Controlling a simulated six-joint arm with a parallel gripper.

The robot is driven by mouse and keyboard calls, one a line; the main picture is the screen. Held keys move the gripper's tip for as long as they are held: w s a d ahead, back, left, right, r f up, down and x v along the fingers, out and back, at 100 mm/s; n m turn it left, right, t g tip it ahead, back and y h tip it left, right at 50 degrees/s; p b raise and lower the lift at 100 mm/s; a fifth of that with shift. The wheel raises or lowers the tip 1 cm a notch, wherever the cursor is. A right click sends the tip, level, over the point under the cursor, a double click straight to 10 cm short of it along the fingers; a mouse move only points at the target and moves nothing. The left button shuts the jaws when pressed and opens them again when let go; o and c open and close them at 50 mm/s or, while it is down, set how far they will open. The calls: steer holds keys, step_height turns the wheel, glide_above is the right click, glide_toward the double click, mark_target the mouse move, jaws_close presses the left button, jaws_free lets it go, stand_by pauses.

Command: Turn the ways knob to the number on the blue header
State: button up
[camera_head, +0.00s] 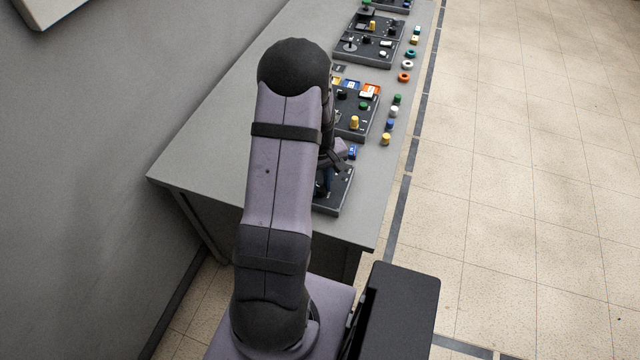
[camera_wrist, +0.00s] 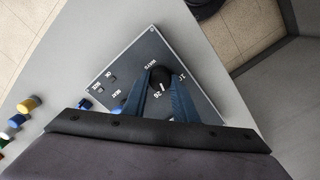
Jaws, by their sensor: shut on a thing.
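In the wrist view a dark panel (camera_wrist: 130,62) carries a round black knob (camera_wrist: 160,75) with a short white mark. Small white lettering lies around the knob, including what looks like WAYS; I cannot tell for certain which number the mark points at. The blue fingers of my gripper (camera_wrist: 160,84) stand on either side of the knob and are shut on it. In the head view my arm covers most of this panel (camera_head: 338,196). Small blue pieces show at a middle panel (camera_head: 352,84) and by the near panel (camera_head: 352,152); no number is readable on either, and I cannot tell which is the header.
The panels stand on a long grey table (camera_head: 215,130) beside a wall. Small coloured cylinders and rings, such as a yellow cylinder (camera_head: 385,139), line the table's right side. Further panels with knobs stand farther back (camera_head: 365,50). Tiled floor lies to the right.

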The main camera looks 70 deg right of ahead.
mark_target(320, 187)
steer(key=shift+n, duration=1.7)
steer(key=o, duration=1)
steer(key=shift+o, duration=0.2)
steer(key=shift+r, duration=0.15)
steer(key=shift+r+b, duration=1.2)
steer(key=shift+r, duration=2.4)
